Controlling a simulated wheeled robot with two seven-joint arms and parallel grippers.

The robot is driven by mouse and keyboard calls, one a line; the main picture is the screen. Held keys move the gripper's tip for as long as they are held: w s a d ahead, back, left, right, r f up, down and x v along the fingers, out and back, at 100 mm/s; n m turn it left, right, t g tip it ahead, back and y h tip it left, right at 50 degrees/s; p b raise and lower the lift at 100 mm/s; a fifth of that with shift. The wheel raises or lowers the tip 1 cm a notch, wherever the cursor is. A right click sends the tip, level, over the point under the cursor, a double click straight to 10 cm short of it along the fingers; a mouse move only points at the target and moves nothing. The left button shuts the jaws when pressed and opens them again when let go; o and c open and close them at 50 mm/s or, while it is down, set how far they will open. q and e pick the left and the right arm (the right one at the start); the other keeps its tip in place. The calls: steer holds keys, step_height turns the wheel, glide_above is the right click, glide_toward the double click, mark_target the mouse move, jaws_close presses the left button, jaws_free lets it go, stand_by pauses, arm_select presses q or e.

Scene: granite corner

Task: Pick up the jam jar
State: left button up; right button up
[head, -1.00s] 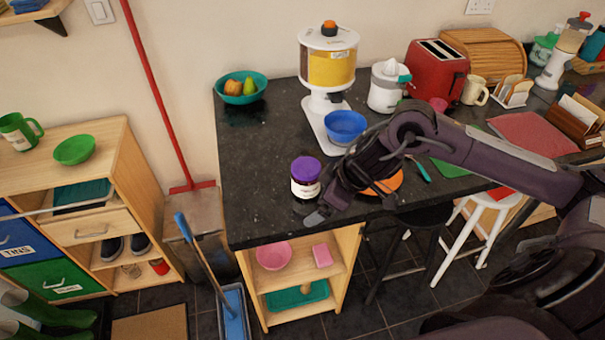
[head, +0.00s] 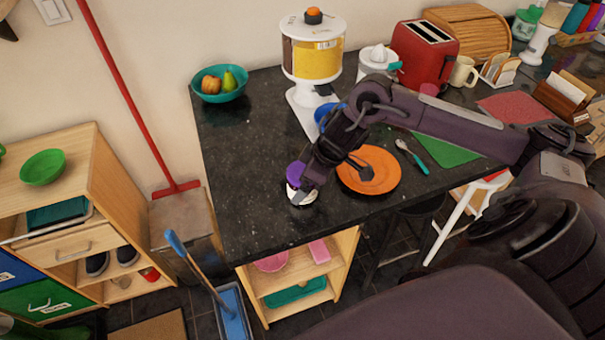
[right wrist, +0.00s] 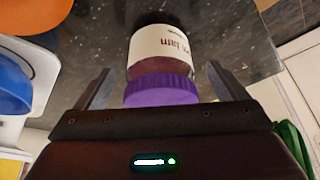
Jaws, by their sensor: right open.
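The jam jar has a purple lid and a white label; in the head view the jam jar (head: 297,173) stands on the dark granite worktop, partly hidden by my right gripper (head: 302,182). In the right wrist view the jar (right wrist: 161,58) lies between the two open fingers of the gripper (right wrist: 152,88), its purple lid close to the palm and the word "jam" on its label. The fingers stand either side of the lid with gaps visible. My left gripper is not in view.
An orange plate (head: 369,171) lies right of the jar. A cereal dispenser (head: 312,60) and blue bowl (head: 326,114) stand behind it. A teal fruit bowl (head: 219,84) is at back left. The worktop (head: 240,170) left of the jar is clear.

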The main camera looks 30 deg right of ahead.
steer(key=shift+x, duration=1.2)
steer(key=shift+w+a+f, duration=0.15)
steer(key=shift+w, duration=0.1)
steer(key=c, duration=1.1)
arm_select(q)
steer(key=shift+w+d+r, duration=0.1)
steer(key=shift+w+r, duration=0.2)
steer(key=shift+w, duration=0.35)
arm_select(e)
steer(key=shift+c, duration=0.9)
